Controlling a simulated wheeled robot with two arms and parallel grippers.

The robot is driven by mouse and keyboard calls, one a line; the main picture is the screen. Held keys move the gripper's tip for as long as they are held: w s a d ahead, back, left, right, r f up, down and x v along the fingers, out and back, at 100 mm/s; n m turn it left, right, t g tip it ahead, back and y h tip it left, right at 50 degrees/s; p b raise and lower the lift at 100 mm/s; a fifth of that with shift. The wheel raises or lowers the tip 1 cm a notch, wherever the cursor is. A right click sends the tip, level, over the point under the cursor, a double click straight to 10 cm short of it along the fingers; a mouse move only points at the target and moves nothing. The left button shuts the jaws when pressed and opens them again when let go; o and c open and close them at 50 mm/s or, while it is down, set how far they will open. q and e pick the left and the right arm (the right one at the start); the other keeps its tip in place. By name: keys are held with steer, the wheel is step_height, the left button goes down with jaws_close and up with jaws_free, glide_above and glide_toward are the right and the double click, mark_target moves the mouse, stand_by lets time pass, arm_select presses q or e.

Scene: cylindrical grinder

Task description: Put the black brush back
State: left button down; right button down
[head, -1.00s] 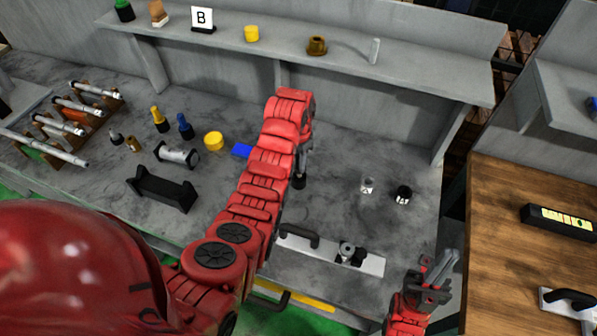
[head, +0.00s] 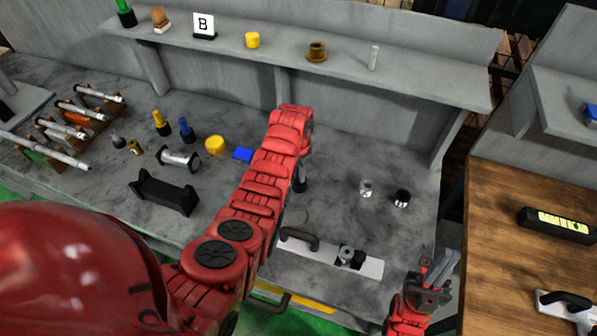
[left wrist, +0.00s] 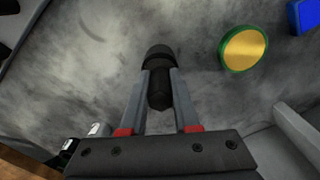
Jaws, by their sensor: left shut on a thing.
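My left gripper (left wrist: 158,92) is shut on the black brush (left wrist: 159,62), a dark, rounded piece between its two fingers in the left wrist view. In the head view the brush (head: 300,185) shows as a small dark shape below the end of my left arm, over the grey bench. The forearm hides most of the gripper there. I cannot tell whether the brush touches the bench. My right gripper (head: 436,272) is at the lower right, near the bench's right end, with nothing visible in it; its finger gap is unclear.
A blue block (head: 242,154) and yellow cylinder (head: 214,145) lie left of my left arm. Yellow (head: 161,123) and blue (head: 186,130) brush-like pieces stand further left. Two small cylinders (head: 401,198) stand to the right. A shelf (head: 400,80) runs behind. Bare bench lies between.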

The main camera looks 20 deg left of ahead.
arm_select(q)
steer(key=shift+f, duration=0.2)
steer(key=c, duration=0.7)
jaws_free()
steer(key=shift+o, duration=0.2)
steer(key=shift+r, duration=0.15)
